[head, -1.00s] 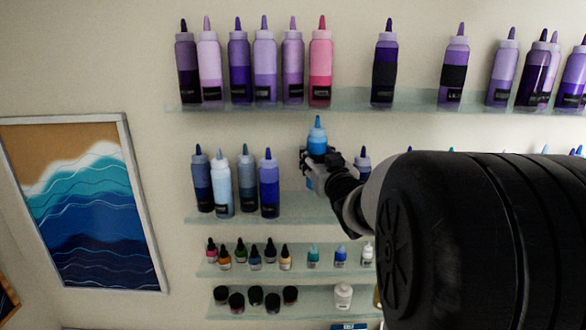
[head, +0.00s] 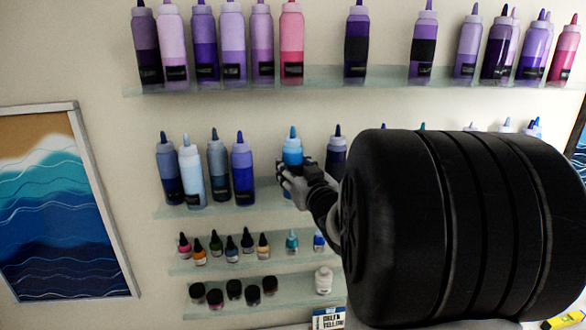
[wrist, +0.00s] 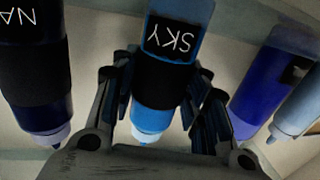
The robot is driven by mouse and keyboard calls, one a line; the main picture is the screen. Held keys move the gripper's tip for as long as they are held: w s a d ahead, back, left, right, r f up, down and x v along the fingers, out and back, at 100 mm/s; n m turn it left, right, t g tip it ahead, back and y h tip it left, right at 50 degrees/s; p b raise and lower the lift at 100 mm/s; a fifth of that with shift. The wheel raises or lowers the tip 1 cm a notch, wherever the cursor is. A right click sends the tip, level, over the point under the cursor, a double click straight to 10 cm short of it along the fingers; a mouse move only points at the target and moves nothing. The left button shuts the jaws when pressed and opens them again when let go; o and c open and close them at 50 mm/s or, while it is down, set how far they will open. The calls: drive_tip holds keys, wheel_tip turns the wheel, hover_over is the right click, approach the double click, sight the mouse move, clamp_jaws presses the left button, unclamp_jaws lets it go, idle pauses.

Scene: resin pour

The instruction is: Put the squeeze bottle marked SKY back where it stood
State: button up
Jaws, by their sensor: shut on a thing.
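The squeeze bottle marked SKY (head: 292,150) is upright on the head view, light blue with a blue tip, at the middle shelf (head: 240,208). My gripper (head: 298,172) is shut on it from the right. The wrist view shows the SKY bottle (wrist: 172,85) upside down in the picture, held between my two fingers (wrist: 165,100). My gripper hides its lower part in the head view, so I cannot tell whether its base touches the shelf.
A deep blue bottle (head: 242,170) stands left of the SKY bottle. A dark navy bottle (head: 337,155) stands to its right, its label partly readable in the wrist view (wrist: 32,70). Small bottles (head: 231,248) and jars stand on lower shelves; purple bottles (head: 207,50) stand above.

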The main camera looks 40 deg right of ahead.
drive_tip(key=o, duration=0.7)
drive_tip(key=shift+w, duration=0.15)
drive_tip(key=shift+c, duration=0.2)
drive_tip(key=o, duration=0.4)
drive_tip(key=shift+c, duration=0.2)
drive_tip(key=shift+r, duration=0.1)
drive_tip(key=shift+s+a+r+p, duration=0.1)
drive_tip(key=shift+s+r+p, duration=0.05)
drive_tip(key=shift+s+p, duration=0.15)
drive_tip(key=b+v, duration=0.1)
drive_tip(key=v, duration=1)
drive_tip(key=shift+s, duration=0.3)
